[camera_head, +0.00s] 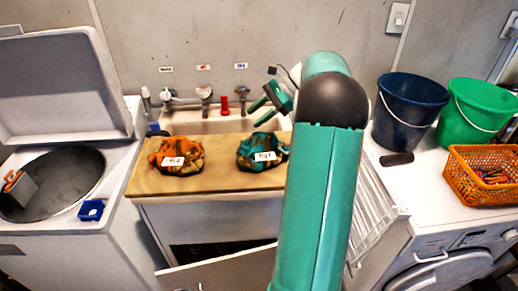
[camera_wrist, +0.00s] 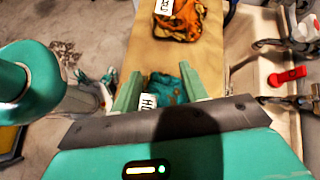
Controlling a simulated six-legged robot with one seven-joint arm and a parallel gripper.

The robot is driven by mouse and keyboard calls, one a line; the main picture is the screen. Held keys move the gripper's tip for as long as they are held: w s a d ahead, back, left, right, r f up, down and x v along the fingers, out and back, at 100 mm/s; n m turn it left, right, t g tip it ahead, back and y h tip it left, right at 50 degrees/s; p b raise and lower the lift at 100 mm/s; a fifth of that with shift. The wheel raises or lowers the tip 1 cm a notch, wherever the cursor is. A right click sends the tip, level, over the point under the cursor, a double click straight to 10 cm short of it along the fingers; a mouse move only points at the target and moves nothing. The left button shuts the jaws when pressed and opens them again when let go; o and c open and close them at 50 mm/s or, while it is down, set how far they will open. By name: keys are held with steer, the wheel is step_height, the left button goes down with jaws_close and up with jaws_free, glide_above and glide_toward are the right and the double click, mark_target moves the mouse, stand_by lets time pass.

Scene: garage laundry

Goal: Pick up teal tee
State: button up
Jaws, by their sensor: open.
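The teal tee (camera_head: 258,143) is a crumpled bundle with brown patches and a white tag, lying on the right part of the wooden board (camera_head: 222,180) in the head view. My gripper (camera_head: 260,110) is above and behind it in that view, with its green fingers apart. In the wrist view the teal tee (camera_wrist: 163,86) shows between the two fingers of my gripper (camera_wrist: 160,70), its lower part hidden by the gripper body. The gripper is open and empty, and the gap to the tee is hard to judge.
An orange tagged bundle (camera_head: 190,147) lies left of the teal one. Behind the board are a sink with taps (camera_head: 205,95) and a red item (camera_head: 224,105). A blue bucket (camera_head: 408,115), green bucket (camera_head: 478,105) and orange basket (camera_head: 480,190) stand right. An open washer (camera_head: 60,180) is left.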

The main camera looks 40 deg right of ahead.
mark_target(263, 133)
steer(key=s+d+f+m+t+y, duration=0.1)
steer(key=s+d+f+m+t, duration=0.15)
steer(key=d, duration=0.35)
steer(key=s+d+f+m+t, duration=0.1)
steer(key=s+d+f+m, duration=0.15)
steer(key=d, duration=0.45)
steer(key=shift+n, duration=0.3)
steer(key=x, duration=0.8)
steer(key=s+x, duration=0.1)
steer(key=x, duration=0.4)
steer(key=shift+a+f, duration=0.1)
steer(key=shift+a, duration=0.35)
steer(key=shift+c, duration=0.2)
jaws_close()
